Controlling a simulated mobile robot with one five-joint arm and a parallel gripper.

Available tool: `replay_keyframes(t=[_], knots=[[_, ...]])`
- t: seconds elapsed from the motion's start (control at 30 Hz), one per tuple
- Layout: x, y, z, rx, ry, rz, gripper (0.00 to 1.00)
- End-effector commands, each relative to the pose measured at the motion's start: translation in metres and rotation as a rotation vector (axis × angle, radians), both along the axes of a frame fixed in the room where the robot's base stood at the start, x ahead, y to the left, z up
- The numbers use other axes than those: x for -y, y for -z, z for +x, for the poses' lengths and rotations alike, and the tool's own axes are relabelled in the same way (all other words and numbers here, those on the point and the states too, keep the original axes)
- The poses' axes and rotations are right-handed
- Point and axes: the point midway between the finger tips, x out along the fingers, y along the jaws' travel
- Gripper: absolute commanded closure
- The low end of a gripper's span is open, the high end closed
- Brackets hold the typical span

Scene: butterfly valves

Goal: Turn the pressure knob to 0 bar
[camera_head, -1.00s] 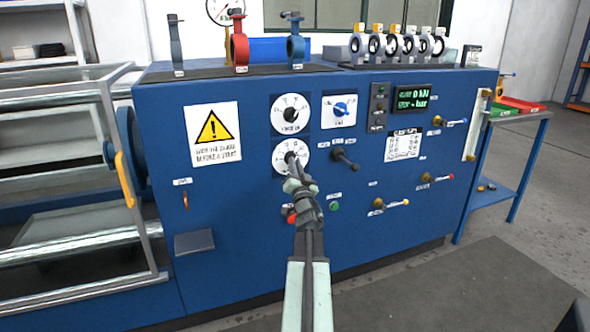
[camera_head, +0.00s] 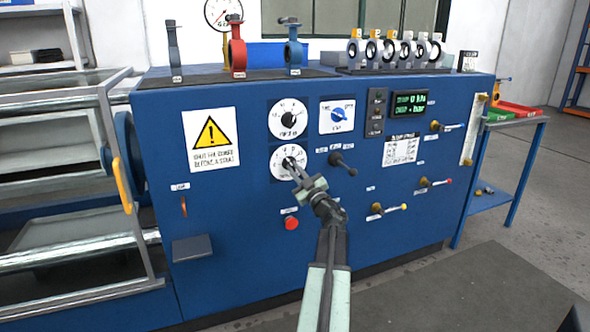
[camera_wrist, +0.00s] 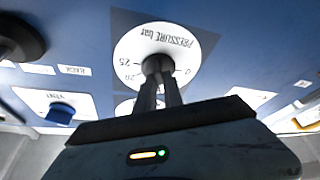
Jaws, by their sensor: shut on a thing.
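The pressure knob (camera_wrist: 153,64) is a dark round knob at the centre of a white dial (camera_wrist: 130,45) marked "PRESSURE bar", upside down in the wrist view. The marks 25 and 20 show left of the knob and 0 shows to its right. My gripper (camera_wrist: 160,75) is shut on the knob with both dark fingers. In the head view this is the lower white dial (camera_head: 276,157), with my gripper (camera_head: 291,164) reaching it from the lower right. The fingers hide part of the dial, and I cannot tell where the knob points.
Another dial (camera_head: 288,119) sits just above, with a blue knob (camera_head: 338,115) to its right. A black lever (camera_head: 343,162) sticks out right of the pressure dial. A red button (camera_head: 291,223) is below. The floor before the blue cabinet (camera_head: 240,270) is clear.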

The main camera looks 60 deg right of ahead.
Motion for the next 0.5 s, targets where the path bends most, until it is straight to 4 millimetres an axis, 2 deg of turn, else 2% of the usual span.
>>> replay_keyframes(t=[0.5], knots=[[0.0053,-0.0071,-0.0039,-0.289,0.003,-0.391,1.0]])
